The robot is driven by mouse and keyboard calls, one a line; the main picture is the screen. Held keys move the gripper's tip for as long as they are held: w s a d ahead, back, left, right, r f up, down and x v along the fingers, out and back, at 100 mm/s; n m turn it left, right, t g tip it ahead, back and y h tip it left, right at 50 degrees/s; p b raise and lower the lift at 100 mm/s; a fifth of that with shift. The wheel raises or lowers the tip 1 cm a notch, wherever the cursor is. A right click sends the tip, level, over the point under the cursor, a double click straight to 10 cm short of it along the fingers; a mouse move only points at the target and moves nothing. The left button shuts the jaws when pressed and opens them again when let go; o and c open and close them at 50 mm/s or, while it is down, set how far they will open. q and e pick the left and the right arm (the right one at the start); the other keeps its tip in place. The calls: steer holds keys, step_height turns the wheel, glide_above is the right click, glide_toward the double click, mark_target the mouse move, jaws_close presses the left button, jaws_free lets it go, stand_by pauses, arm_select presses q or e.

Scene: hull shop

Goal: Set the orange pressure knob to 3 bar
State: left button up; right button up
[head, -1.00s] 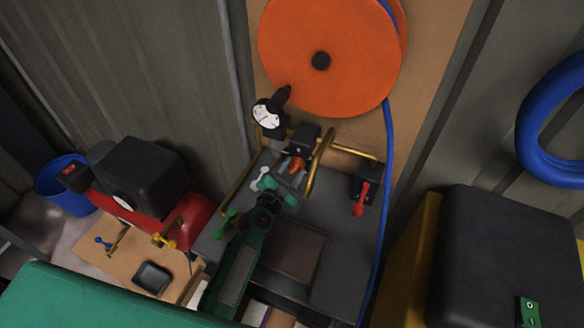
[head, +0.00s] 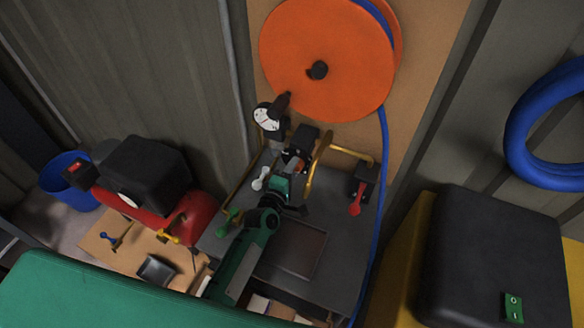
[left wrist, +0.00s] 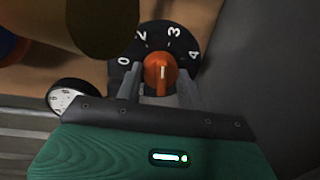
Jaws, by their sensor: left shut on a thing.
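The orange pressure knob (left wrist: 160,73) sits at the middle of a black dial (left wrist: 158,42) with white numerals 0, 2, 3 and 4 readable. Its pale mark points nearly straight up in the left wrist view, between 2 and 3. My left gripper (left wrist: 160,90) has one finger on each side of the knob and is shut on it. In the head view the left gripper (head: 290,168) reaches the black regulator block (head: 304,138), and the knob is mostly hidden there. A white-faced gauge (head: 266,117) is beside the block. My right gripper is not in view.
Brass pipes (head: 318,160) flank the regulator. A red-handled valve (head: 356,204) is to the right and a green-handled one (head: 229,218) to the left. An orange hose reel (head: 325,65) hangs above, its blue hose (head: 382,190) running down the right side.

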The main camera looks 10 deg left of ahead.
arm_select(q)
steer(key=m+p, duration=0.1)
steer(key=m, duration=0.2)
steer(key=shift+d, duration=0.1)
steer(key=shift+m+y, duration=0.3)
stand_by(0.4)
steer(key=o, duration=1)
steer(key=shift+c, duration=0.2)
steer(key=shift+s, duration=0.15)
steer(key=s+a+r+b, duration=0.1)
steer(key=s+a+b, duration=0.1)
steer(key=s, duration=1.1)
steer(key=shift+s+a+b, duration=0.15)
steer(key=shift+a+b, duration=0.05)
steer(key=shift+b, duration=0.3)
